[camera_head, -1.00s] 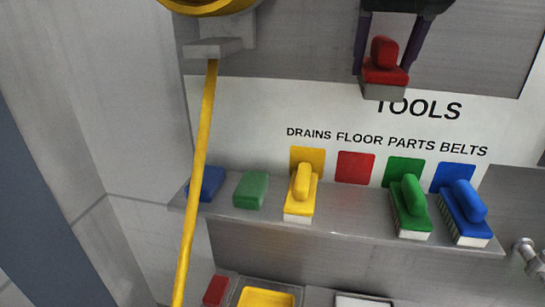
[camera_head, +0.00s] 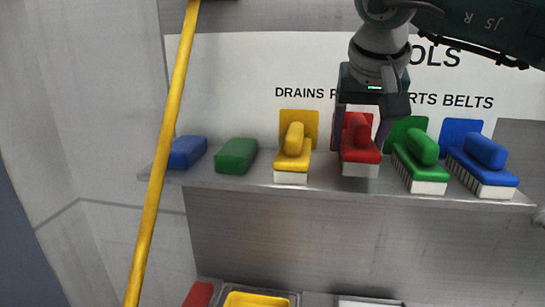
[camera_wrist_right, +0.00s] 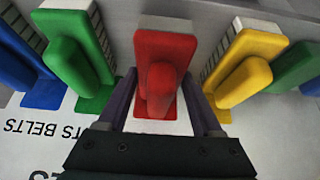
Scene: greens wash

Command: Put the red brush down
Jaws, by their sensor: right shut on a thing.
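The red brush (camera_head: 360,151), with white bristles, is upright at the shelf between the yellow brush (camera_head: 291,158) and the green brush (camera_head: 421,160). My right gripper (camera_head: 362,134) is above it, its fingers on either side of the handle, shut on it. The brush also shows between the fingers in the right wrist view (camera_wrist_right: 163,57). Whether its bristles touch the shelf (camera_head: 330,182) or hang just above cannot be told. The red square on the panel behind is mostly hidden by the brush and gripper. My left gripper is not in view.
A blue brush (camera_head: 485,160) stands at the shelf's right. Green (camera_head: 236,156) and blue (camera_head: 187,152) blocks sit at its left. A yellow pole (camera_head: 165,150) crosses in front on the left. Below are a yellow tray (camera_head: 255,300) and a red item (camera_head: 199,295).

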